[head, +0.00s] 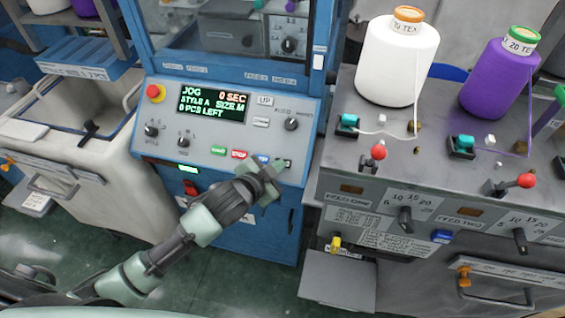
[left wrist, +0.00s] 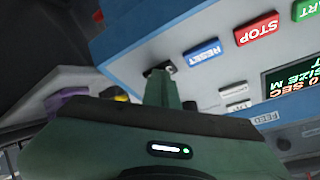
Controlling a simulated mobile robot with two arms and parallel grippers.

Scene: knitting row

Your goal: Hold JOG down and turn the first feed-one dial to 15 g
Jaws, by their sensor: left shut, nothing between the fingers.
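My left gripper (head: 270,174) is shut and empty at the lower right of the blue control panel (head: 310,130). In the left wrist view its closed fingers (left wrist: 158,82) point at a dark button (left wrist: 160,70) beside the blue RESET button (left wrist: 204,51). The fingers cover most of this button, and I cannot tell whether they touch it or press it. The display (head: 213,102) reads JOG, 0 SEC, STYLE A, SIZE M. The feed-one dial (head: 405,220) is a black knob beside a 5-10-15-20 scale on the grey unit; its exact setting is unclear. My right gripper is not in view.
The feed-two dial (head: 520,240) is farther right. Red-knobbed levers (head: 379,152) (head: 526,181) stick up above the dials. A white cone (head: 397,62) and a purple cone (head: 498,80) stand on top. A red emergency button (head: 154,91) is at the panel's left.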

